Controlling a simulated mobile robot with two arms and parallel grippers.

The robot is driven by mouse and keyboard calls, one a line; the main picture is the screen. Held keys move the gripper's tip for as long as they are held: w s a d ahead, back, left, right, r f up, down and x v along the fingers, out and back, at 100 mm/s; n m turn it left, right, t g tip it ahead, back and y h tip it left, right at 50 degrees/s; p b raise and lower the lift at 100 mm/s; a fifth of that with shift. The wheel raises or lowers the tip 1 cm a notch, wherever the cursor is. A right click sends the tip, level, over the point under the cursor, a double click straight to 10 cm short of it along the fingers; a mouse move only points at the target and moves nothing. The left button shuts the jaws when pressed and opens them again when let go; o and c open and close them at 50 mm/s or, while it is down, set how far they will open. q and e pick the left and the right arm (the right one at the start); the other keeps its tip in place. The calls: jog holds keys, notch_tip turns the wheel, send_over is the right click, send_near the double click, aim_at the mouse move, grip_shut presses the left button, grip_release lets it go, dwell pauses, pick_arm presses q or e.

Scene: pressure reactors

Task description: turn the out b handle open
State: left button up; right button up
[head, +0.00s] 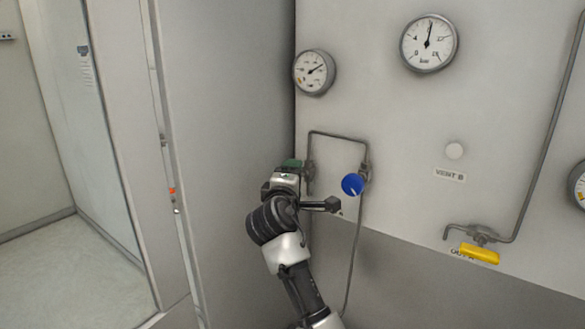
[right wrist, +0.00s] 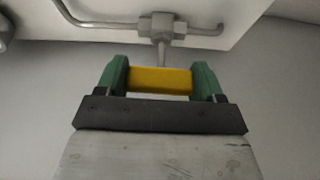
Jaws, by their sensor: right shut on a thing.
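My right gripper (head: 291,164) is at the left valve of a pipe loop on the panel, its green fingertips just showing past my wrist in the head view. In the right wrist view, its green fingers (right wrist: 160,78) are shut on the two ends of a yellow handle (right wrist: 160,80), which hangs on a short stem from a metal valve (right wrist: 162,27). My arm hides this handle in the head view, and no label for it is readable. Another yellow handle (head: 479,253) sits at the lower right, over a partly covered label starting "OU". My left gripper is out of view.
A blue round knob (head: 352,184) is close to the right of my gripper. Pressure gauges (head: 428,43) and (head: 314,71) a second gauge are above. A "VENT B" label (head: 450,174) lies below a pale knob (head: 454,150). A grey wall (head: 230,110) stands left of the panel.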

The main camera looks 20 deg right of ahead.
dwell(0.3)
jog(key=o, duration=0.9)
jog(key=shift+o, duration=0.2)
